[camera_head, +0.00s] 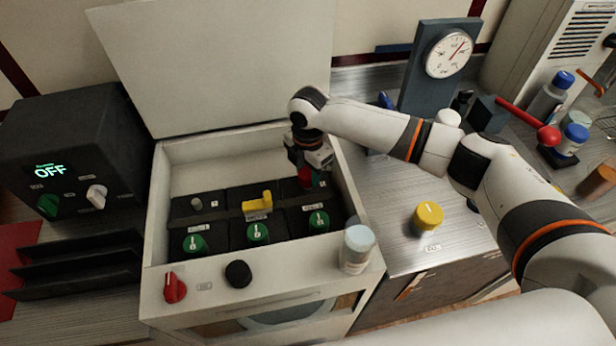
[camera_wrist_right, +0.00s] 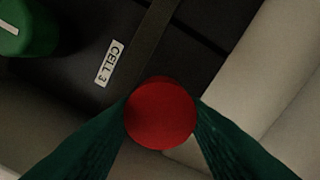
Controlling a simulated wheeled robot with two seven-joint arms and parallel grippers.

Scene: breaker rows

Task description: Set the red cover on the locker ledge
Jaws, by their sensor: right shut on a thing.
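The red cover (camera_head: 305,177) is a small round red piece at the right rear of the open white locker box, above the dark block marked CELL 3. My right gripper (camera_head: 308,165) reaches into the box from above. In the right wrist view the red cover (camera_wrist_right: 160,115) sits between the two dark green fingers, which are shut on it. I cannot tell whether its underside touches the block. The pale front ledge (camera_head: 210,272) of the box carries a red knob, a black knob and a jar. My left gripper is not in view.
Green knobs (camera_head: 258,233) line the blocks, with a yellow handle (camera_head: 258,203) on the middle one. A yellow cap (camera_head: 428,215) sits on the metal counter to the right. The raised lid (camera_head: 220,60) stands behind.

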